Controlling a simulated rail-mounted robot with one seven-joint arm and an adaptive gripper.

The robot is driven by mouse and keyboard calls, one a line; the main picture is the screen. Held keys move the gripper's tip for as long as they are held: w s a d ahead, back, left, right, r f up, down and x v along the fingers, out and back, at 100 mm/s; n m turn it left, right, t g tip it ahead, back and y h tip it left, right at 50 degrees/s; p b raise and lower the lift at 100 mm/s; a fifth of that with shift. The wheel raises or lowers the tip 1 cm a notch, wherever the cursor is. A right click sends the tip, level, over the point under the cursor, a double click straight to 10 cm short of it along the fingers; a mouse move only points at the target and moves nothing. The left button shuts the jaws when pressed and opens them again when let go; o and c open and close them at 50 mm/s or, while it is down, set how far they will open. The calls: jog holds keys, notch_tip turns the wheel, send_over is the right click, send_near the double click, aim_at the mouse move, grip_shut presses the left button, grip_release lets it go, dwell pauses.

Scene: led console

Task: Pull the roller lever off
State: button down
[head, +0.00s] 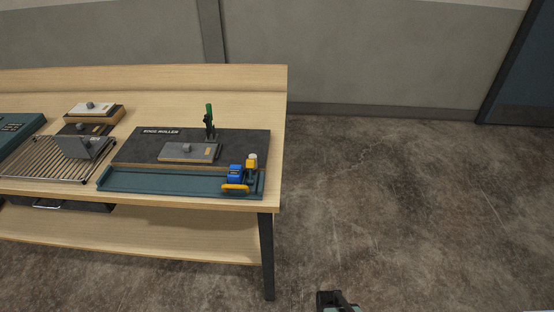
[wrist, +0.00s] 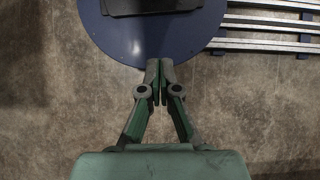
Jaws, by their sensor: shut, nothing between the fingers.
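The edge roller station, a dark board (head: 130,150) labelled EDGE ROLLER with a teal rail (head: 160,181) along its front, is on the right end of the wooden table. A blue roller block (head: 235,173) stands at the rail's right end. A yellow lever-like part (head: 236,188) is at its front, and a yellow post with a pale top (head: 252,163) is beside it. A green-handled clamp (head: 209,115) stands upright at the back of the board. Which part is the roller lever is not certain.
A grey plate with a small block (head: 187,152) lies on the board. To the left are a slatted rack (head: 50,160), a stacked pale plate (head: 92,109) and a teal console (head: 15,127). The wooden table (head: 270,100) has a lower shelf.

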jog(key=w+a+m+t+y+b, duration=0.1)
jog(key=w+a+m+y, duration=0.2)
jog(key=w, duration=0.5)
jog(key=w+a+m+t+y+b, duration=0.15)
jog(key=w+a, duration=0.25)
jog(key=w, duration=0.4)
jog(key=w+a+r+m+t+y+b, duration=0.1)
jog(key=w+a+r+y, duration=0.3)
jog(key=w, duration=0.6)
jog(key=w+r+m+t+y+b, duration=0.1)
jog(key=w+r+y, duration=0.1)
jog(key=w+r, duration=0.6)
jog(key=w+d+r+t+y+b, duration=0.25)
jog(key=w+r+y, duration=0.45)
jog(key=w+r, duration=1.3)
notch_tip(320, 180, up, 12)
jog(key=s+a+n+g+y+b, duration=0.1)
jog(key=s+n+g+b, duration=0.1)
jog(key=n, duration=0.1)
jog(key=shift+s+g, duration=0.3)
jog(key=shift+s, duration=0.1)
jog(key=shift+a+r, duration=0.1)
